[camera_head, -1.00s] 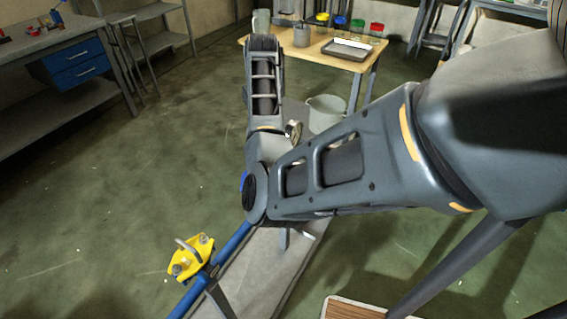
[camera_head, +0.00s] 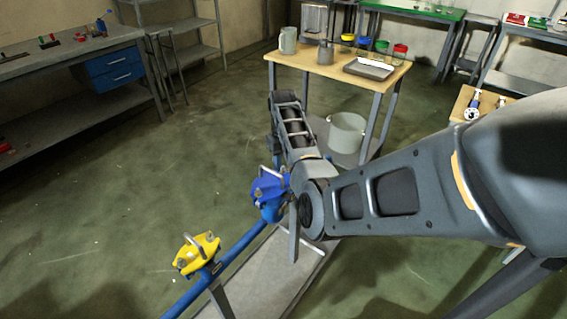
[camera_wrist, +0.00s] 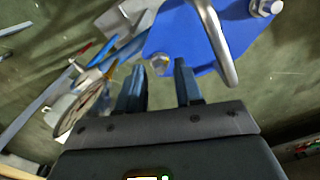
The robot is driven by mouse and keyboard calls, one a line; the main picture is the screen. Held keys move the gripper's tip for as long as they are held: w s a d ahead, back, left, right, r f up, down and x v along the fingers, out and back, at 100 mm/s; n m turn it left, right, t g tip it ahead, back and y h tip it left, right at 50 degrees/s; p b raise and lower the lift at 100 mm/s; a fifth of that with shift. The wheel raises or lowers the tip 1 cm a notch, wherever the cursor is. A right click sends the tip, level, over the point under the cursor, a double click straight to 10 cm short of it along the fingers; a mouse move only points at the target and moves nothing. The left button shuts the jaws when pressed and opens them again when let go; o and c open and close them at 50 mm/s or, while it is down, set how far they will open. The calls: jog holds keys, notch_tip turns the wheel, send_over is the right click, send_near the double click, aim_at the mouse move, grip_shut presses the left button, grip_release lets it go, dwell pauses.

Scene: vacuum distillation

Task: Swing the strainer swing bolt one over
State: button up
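A blue strainer-like cover (camera_head: 270,186) with a bar handle stands on the blue pipe (camera_head: 243,243), beside my arm. In the wrist view the blue cover (camera_wrist: 200,35) fills the upper middle, with its bent metal handle (camera_wrist: 218,45) to the right. One bolt with a nut (camera_wrist: 160,65) is at its near-left edge, and another bolt (camera_wrist: 264,7) is at the upper right. My gripper (camera_wrist: 159,67) is open, with its fingertips either side of the near-left bolt in the picture. I cannot tell whether they touch it. My arm hides the gripper in the head view.
A yellow cover (camera_head: 196,253) with a handle and bolts sits nearer on the same pipe. A round gauge (camera_wrist: 82,108) is left of my gripper. A wooden table (camera_head: 335,64) with containers stands behind, a pale bucket (camera_head: 346,132) beneath. Floor at left is clear.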

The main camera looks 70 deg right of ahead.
jog(key=shift+f, duration=0.5)
grip_shut()
jog(key=d+y+b, duration=0.2)
jog(key=y, duration=0.1)
jog(key=shift+s+f+t, duration=0.15)
jog(key=shift+s+t, duration=0.05)
jog(key=shift+t, duration=0.2)
grip_release()
jog(key=shift+d, duration=0.1)
